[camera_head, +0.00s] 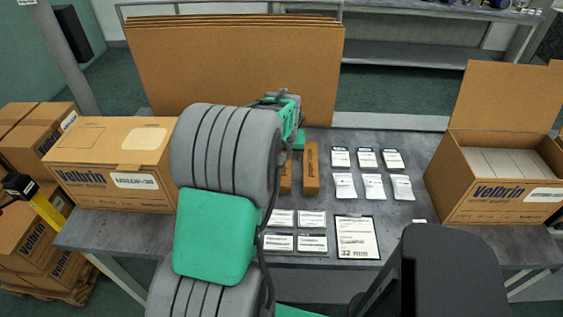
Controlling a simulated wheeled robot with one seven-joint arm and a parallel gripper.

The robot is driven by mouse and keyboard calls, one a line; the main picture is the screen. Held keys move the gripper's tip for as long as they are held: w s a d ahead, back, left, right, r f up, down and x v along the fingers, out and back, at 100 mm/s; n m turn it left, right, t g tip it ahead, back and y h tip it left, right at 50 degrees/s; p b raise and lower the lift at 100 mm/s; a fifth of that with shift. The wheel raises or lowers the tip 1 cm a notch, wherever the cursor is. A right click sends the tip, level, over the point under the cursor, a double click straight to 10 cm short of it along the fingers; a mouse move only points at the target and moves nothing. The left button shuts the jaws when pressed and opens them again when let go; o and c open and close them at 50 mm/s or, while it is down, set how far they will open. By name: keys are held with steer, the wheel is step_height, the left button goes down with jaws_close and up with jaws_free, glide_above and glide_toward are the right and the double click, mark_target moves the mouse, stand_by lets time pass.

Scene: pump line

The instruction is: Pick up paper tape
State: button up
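No roll of paper tape can be made out for certain. Two narrow brown pieces with dark print stand or lie side by side on the grey table; the right one (311,168) shows clearly, and the left one (286,174) is partly hidden by my arm. I cannot tell whether either is the paper tape. My gripper (297,138) is at the far end of my grey and green arm, above the table just behind these pieces. Its fingers are mostly hidden, so I cannot tell its opening or whether it touches anything.
A closed carton (110,168) stands left on the table (410,140), an open carton (499,191) right. Upright cardboard sheets (230,70) stand behind. Several white packets (373,186) and a label sheet (357,238) lie in the middle. More cartons (30,140) are stacked left.

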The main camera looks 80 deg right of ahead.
mark_target(285, 162)
steer(key=x, duration=0.4)
steer(key=shift+a+f, duration=0.1)
steer(key=shift+f, duration=0.3)
jaws_close()
